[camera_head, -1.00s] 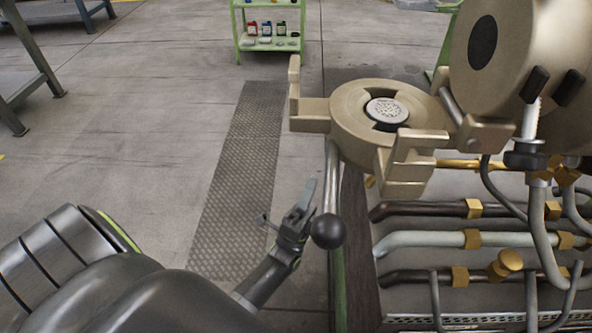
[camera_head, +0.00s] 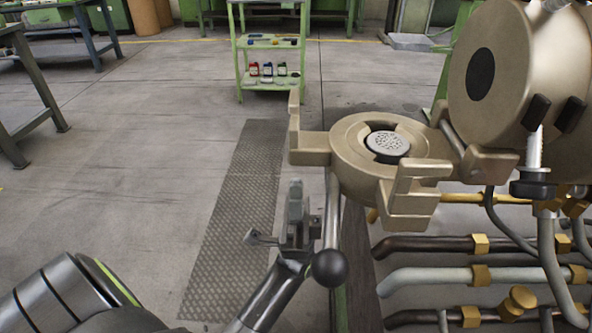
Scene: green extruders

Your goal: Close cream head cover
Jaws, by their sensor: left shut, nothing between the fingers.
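The cream head cover (camera_head: 354,172) is a ring-shaped part with a perforated grey disc (camera_head: 388,144) in its middle and blocky lugs. It stands swung out to the left of the large round cream head body (camera_head: 500,75), joined at a hinge arm. A metal handle rod hangs from the cover and ends in a black ball (camera_head: 330,268). My left gripper (camera_head: 296,192) is shut and empty. It appears just left of the handle rod, below the cover's left lug; whether it touches the rod cannot be told. My right gripper is not in view.
Several pipes with brass fittings (camera_head: 481,245) run at the lower right, below the head. A green shelf cart (camera_head: 268,87) with small bottles stands behind. A dark table (camera_head: 25,95) is at the left. Open floor lies left of the machine.

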